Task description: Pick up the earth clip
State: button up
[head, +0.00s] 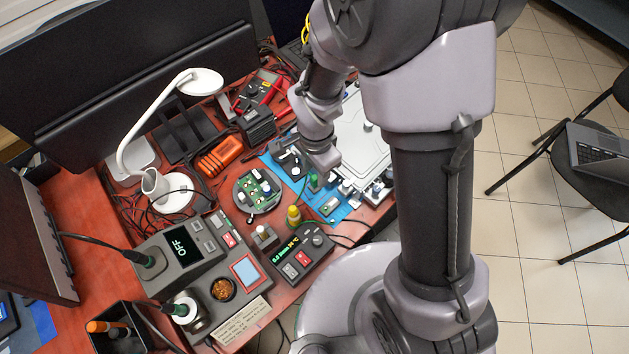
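My arm reaches down over the red workbench, and my gripper (322,164) is low over the blue mat (349,208), close to the white-and-grey equipment. Its fingers are small and partly hidden by my wrist, so I cannot tell whether they are open or shut. A small green piece (313,181) shows just below and left of my gripper; I cannot tell whether it is the earth clip or whether it touches the fingers. No other thing in view is clearly the earth clip.
A round green circuit board holder (258,190) stands left of the mat. A soldering station (183,246) marked OFF and a small control box (302,256) are at the front. A white lamp (170,190), orange tool (219,157) and multimeter (262,88) crowd the bench. Tiled floor lies right.

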aim_at(315, 177)
jog(key=f, duration=0.1)
jog(key=f+b, duration=0.1)
jog(key=f, duration=0.1)
jog(key=f+b, duration=0.1)
jog(key=f, duration=0.1)
jog(key=shift+w+a, duration=0.1)
jog(key=shift+w, duration=0.25)
jog(key=shift+r, duration=0.1)
jog(key=shift+c, duration=0.9)
grip_shut()
jog(key=r, duration=0.1)
jog(key=r+p, duration=0.2)
jog(key=r, duration=0.1)
jog(key=shift+s+d, duration=0.2)
jog(key=shift+d, duration=0.05)
jog(key=s+d+r+p, duration=0.4)
jog(key=s+d+p, duration=0.6)
jog(key=p, duration=0.5)
jog(key=shift+d, duration=0.8)
